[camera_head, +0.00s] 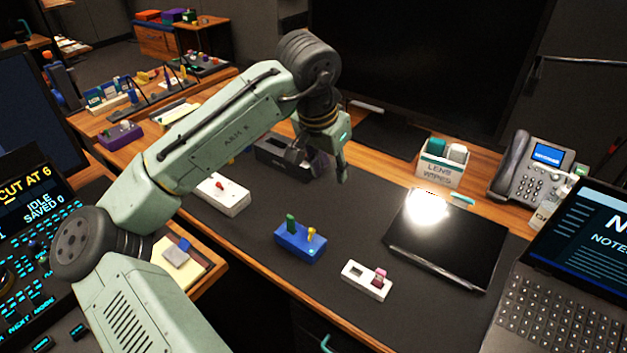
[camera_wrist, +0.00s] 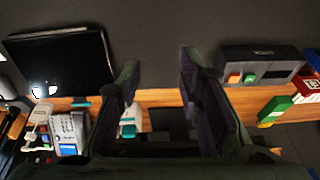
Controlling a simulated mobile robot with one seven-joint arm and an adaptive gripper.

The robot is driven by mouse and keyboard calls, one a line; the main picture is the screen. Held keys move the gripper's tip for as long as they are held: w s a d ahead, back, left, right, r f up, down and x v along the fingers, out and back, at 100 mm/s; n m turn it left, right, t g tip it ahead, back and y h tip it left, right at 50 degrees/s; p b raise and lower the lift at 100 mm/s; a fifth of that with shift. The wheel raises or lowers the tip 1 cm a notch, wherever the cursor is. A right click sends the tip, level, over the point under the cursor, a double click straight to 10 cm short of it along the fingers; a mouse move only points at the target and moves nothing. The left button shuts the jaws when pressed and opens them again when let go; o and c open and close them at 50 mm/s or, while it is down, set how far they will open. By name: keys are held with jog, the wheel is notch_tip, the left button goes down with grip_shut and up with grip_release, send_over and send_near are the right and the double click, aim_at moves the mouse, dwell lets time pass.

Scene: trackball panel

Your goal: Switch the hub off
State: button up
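No label reading "hub" can be made out. A dark box (camera_head: 272,152) stands at the back of the black desk mat and is partly hidden by my gripper. In the wrist view a dark box (camera_wrist: 262,57) at upper right shows an orange square and a green square on its face; its lettering is too small to read. My gripper (camera_head: 325,168) is above the mat near this box in the head view. In the wrist view my gripper (camera_wrist: 160,78) has its two fingers wide apart, with nothing between them.
A white box with a red knob (camera_head: 222,196), a blue box (camera_head: 298,243) with green and yellow parts, and a white box with a pink part (camera_head: 365,281) sit on the mat (camera_head: 335,217). A black tablet (camera_head: 443,245), wipes box (camera_head: 440,165), phone (camera_head: 527,170) and laptop (camera_head: 575,270) are rightward.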

aim_at(311, 229)
jog(key=s+a+f+g, duration=0.1)
jog(key=f, duration=0.3)
jog(key=s+a+f+g+y+p, duration=0.1)
jog(key=f, duration=0.4)
jog(key=s+a+f+g+y+p, duration=0.1)
jog(key=f, duration=0.3)
jog(key=shift+s+a+f, duration=0.15)
jog(key=shift+a+f, duration=0.1)
jog(key=shift+a, duration=0.05)
jog(key=shift+c, duration=0.6)
grip_shut()
